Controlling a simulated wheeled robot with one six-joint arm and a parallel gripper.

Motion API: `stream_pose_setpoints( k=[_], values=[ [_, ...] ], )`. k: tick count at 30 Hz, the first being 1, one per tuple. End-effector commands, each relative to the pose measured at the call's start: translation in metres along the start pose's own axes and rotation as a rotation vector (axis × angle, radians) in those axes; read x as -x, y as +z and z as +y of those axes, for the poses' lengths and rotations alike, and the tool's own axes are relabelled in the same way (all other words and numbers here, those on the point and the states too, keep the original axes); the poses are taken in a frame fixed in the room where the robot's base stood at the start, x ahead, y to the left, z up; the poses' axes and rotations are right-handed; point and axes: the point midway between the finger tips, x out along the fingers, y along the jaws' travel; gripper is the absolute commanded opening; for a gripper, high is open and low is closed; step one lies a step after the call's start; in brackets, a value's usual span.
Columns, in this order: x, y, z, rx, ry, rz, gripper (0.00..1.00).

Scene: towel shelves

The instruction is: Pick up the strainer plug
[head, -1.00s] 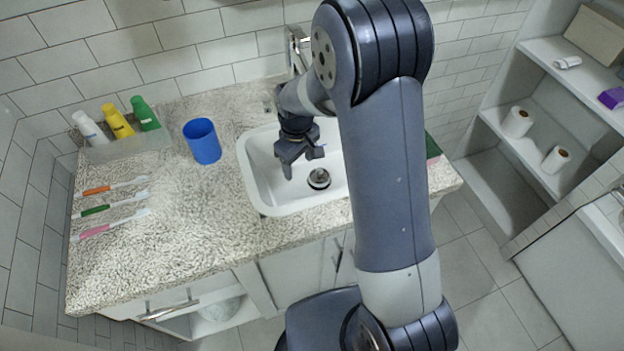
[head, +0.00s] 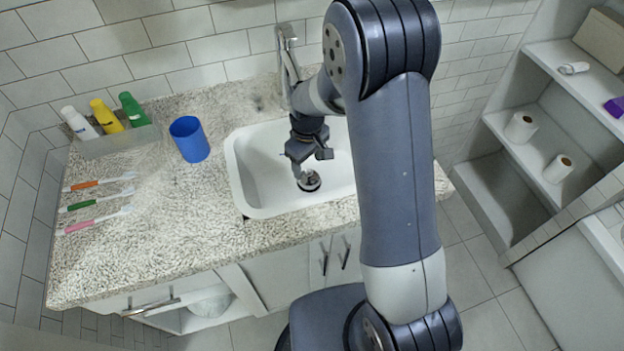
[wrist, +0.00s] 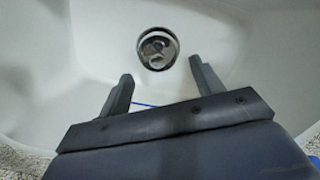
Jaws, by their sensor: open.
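The strainer plug (head: 309,180) is a round dark and metallic piece at the bottom of the white sink (head: 244,178). In the wrist view the strainer plug (wrist: 157,48) lies beyond my fingertips, near the top middle, in the sink's floor. My gripper (head: 308,165) is inside the sink, just above the plug in the head view and partly over it. In the wrist view my gripper (wrist: 160,72) has its two fingers spread wide, with nothing between them. I cannot tell the exact height of the fingertips above the plug.
A metal faucet (head: 287,55) stands behind the sink, close to my arm. A blue cup (head: 190,139) stands on the counter left of the sink. Several bottles and toothbrushes are farther left. Shelves with paper rolls (head: 520,127) are at the right.

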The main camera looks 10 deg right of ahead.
Motion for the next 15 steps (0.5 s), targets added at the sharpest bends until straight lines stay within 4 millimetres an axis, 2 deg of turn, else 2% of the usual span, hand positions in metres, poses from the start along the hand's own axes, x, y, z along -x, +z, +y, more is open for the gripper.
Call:
stream_pose_setpoints(
  k=[12,15],
  values=[
    [-0.05,0.003,0.003,0.0,-0.002,-0.003,0.63],
    [-0.057,0.002,0.003,0.0,0.0,-0.001,0.63]
  ],
)
